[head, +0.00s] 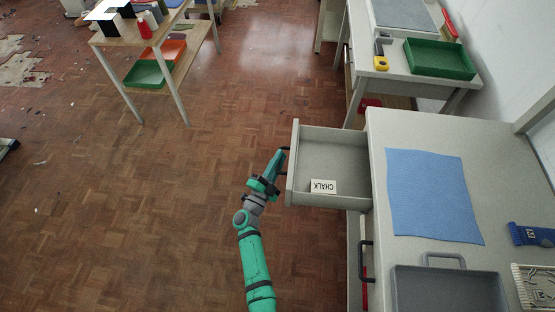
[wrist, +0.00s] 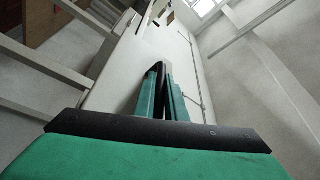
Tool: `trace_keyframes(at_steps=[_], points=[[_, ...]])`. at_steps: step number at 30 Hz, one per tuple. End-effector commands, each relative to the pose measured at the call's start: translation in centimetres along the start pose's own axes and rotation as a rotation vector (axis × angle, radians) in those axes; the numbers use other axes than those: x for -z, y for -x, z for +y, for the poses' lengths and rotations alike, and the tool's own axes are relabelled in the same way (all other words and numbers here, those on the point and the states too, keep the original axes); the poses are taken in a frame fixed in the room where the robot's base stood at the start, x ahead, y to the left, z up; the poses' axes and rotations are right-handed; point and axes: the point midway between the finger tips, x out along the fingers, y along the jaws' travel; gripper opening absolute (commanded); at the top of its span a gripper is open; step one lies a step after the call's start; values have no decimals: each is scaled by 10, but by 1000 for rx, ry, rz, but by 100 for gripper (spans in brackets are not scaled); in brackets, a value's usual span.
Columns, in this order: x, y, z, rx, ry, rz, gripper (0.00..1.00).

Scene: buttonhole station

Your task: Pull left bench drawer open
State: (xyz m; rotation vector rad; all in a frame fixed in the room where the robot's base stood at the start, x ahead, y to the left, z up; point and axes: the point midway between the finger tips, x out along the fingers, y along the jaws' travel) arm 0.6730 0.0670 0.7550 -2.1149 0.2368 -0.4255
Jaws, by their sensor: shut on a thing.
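The left bench drawer (head: 340,158) stands pulled out from the pale bench (head: 376,124), over the floor. A small white card lettered CHALK (head: 323,186) lies inside it near its lower side; the rest of the drawer looks empty. My gripper (head: 284,152) is at the drawer's front, shut on the dark handle there. In the wrist view my gripper's fingers (wrist: 160,72) come together in front of a pale surface. The handle itself is mostly hidden by the fingers.
A second dark handle (head: 365,261) is on the bench front, nearer me. On the bench lie a blue cloth (head: 431,195), a grey tray (head: 447,291) and a blue packet (head: 531,235). Another bench with a green tray (head: 440,59) stands beyond. The floor left of the drawer is clear.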

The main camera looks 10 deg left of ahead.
Motion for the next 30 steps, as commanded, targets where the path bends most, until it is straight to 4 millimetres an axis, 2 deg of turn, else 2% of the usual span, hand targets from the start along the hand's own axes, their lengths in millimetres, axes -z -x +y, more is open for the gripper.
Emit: trace_keyframes(at_steps=[14,15,17,18,26,30], points=[[1,-1,2,-7,3,9,0],[1,-1,2,-7,2,9,13],[1,-1,2,-7,2,9,28],[1,-1,2,-7,2,9,30],[0,0,1,-5,2,8,30],[0,8,1,-6,3,7,30]])
